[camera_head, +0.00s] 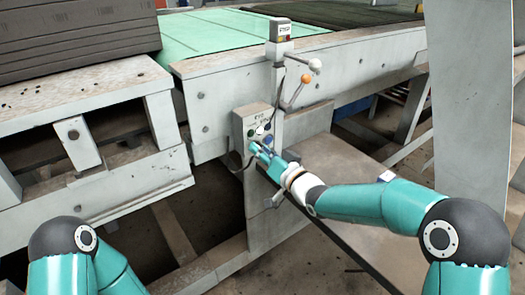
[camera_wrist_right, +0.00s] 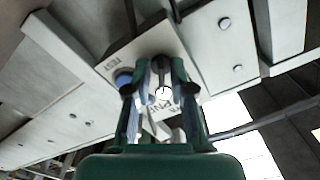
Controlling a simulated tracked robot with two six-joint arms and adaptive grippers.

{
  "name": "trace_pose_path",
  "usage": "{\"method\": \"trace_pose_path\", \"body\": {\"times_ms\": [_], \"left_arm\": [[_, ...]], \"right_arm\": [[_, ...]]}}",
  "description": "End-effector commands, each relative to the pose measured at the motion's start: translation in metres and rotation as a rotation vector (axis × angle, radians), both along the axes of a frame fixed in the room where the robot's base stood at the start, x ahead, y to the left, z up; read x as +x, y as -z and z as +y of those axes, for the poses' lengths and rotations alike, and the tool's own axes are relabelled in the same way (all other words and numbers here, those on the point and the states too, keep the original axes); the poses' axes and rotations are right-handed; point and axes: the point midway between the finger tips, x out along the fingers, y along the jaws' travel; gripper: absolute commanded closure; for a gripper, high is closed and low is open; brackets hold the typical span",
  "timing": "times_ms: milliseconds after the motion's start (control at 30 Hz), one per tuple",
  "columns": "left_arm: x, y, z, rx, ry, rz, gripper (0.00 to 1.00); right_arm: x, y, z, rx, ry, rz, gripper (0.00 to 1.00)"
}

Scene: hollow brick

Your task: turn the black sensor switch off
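The grey control box (camera_head: 246,125) is fixed to the side of the conveyor frame. My right gripper (camera_head: 256,148) is at the lower part of this face. In the right wrist view, the right fingertips (camera_wrist_right: 161,72) stand a little apart, close to the panel, with a white round part (camera_wrist_right: 162,93) visible between them. My left gripper is out of view.
A post with a small box (camera_head: 280,31) on top rises above the control box. Levers with a white ball (camera_head: 315,65) and an orange ball (camera_head: 306,78) stick out beside it. Dark stacked slabs (camera_head: 75,35) stand at the upper left.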

Motion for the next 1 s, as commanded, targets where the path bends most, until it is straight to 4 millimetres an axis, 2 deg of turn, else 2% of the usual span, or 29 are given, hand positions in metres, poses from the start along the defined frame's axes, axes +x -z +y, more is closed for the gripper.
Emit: {"method": "trace_pose_path", "body": {"times_ms": [33, 100, 567, 767, 1000], "left_arm": [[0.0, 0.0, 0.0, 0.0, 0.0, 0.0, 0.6], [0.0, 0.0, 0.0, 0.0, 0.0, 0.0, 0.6], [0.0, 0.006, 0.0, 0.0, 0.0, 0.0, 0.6], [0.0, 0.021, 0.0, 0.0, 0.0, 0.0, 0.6], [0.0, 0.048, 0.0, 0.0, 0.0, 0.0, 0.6]], "right_arm": [[0.0, 0.0, 0.0, 0.0, 0.0, 0.0, 0.9], [0.0, 0.0, 0.0, 0.0, 0.0, 0.0, 1.0], [0.001, 0.003, -0.002, -0.024, 0.003, -0.017, 1.0], [0.001, 0.005, -0.002, -0.095, 0.004, -0.069, 1.0], [0.001, 0.006, -0.002, -0.243, 0.004, -0.176, 1.0]]}}
